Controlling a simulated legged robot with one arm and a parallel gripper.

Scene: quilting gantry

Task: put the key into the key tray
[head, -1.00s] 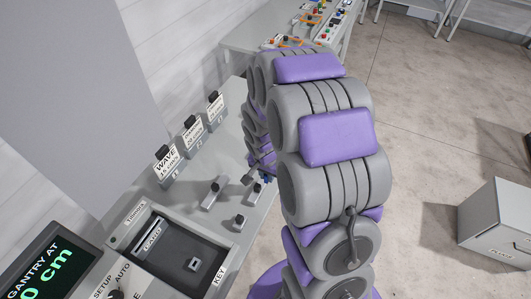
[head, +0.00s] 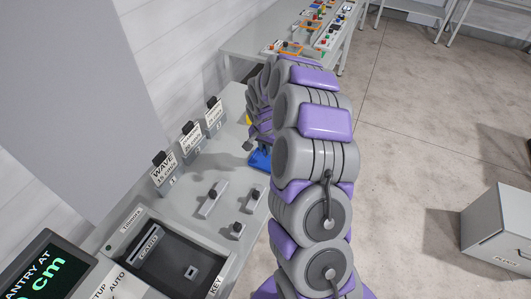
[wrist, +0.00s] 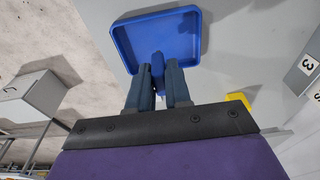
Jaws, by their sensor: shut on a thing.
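My gripper (wrist: 158,72) is shut on a small blue piece (wrist: 158,60), which I take to be the key; only its blue end shows between the fingers. Right beyond the fingertips is a shallow blue tray with a raised rim (wrist: 122,45), likely the key tray. The held piece overlaps the tray's near edge in the wrist view; I cannot tell whether it touches.
A control panel (head: 150,285) with CARD and KEY labels is at lower left. Labelled switches, WAVE among them (head: 163,172), stand along the bench. A yellow thing (wrist: 238,98) lies near the tray. A grey cabinet (head: 497,232) stands on the floor at right.

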